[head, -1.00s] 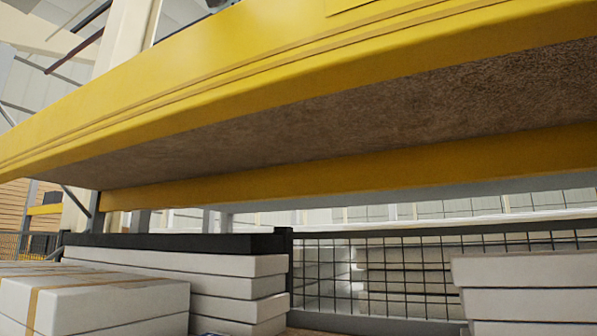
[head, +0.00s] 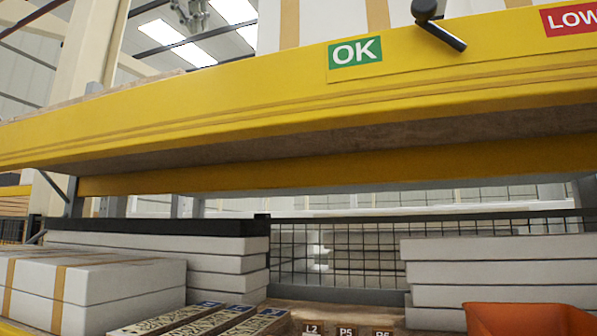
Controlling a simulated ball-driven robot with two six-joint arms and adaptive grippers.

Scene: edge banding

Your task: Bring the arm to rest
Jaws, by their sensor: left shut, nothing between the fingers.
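My left gripper (head: 193,14) shows small at the top edge, in front of the ceiling lights, with its fingers pointing down. It is shut and empty, well above the yellow shelf beam and touching nothing that I can see. The rest of its arm is cut off by the top of the picture. My right gripper is not in view.
A yellow shelf beam (head: 230,113) with a green OK label (head: 355,52) crosses the view. A black handle-like part (head: 440,33) overhangs it. Below are white boxes (head: 90,283), stacked panels (head: 500,272), several labelled strips (head: 215,322) and an orange bin (head: 530,319).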

